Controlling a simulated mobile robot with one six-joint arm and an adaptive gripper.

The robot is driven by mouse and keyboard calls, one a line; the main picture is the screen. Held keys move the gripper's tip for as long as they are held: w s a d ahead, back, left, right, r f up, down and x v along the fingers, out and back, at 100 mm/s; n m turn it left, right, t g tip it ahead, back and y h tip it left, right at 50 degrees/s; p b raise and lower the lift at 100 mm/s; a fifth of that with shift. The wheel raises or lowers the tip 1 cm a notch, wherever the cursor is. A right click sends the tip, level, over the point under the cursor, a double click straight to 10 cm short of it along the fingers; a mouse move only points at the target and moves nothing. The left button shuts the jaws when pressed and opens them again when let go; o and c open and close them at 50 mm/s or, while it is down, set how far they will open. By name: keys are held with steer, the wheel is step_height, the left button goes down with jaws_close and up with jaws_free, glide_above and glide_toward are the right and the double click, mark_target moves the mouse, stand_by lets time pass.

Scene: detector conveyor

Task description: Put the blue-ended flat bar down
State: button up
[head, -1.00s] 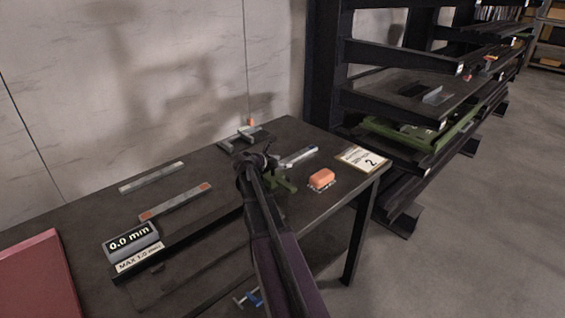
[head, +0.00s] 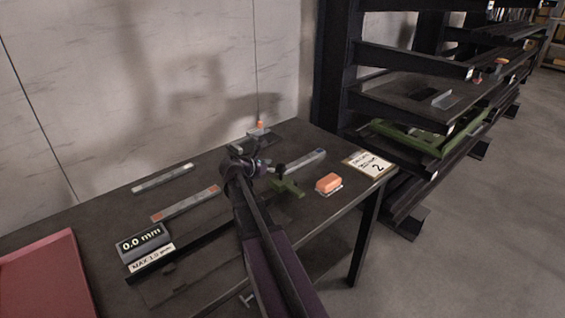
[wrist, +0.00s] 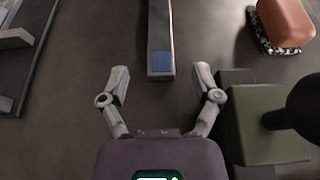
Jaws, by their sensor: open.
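The blue-ended flat bar (head: 306,161) lies on the dark table, beside the green fixture (head: 286,187). In the wrist view, the grey bar (wrist: 159,25) points towards my gripper, with its blue end patch (wrist: 161,62) nearest. My gripper (wrist: 161,78) is open and empty. Its fingers stand apart on either side of the line of the bar, just short of the blue end, and do not touch it. In the head view, my gripper (head: 262,166) is at the bar's near left end; its fingertips are hard to make out.
The green fixture with a dark knob (wrist: 292,112) is close to my right finger. An orange block (head: 329,182) and a "2" sign (head: 368,164) are right. Two other bars (head: 186,203) (head: 162,178) and a 0.0 mm display (head: 143,243) are left.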

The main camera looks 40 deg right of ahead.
steer(key=shift+p+v, duration=0.45)
steer(key=shift+v, duration=1.2)
steer(key=shift+r, duration=0.1)
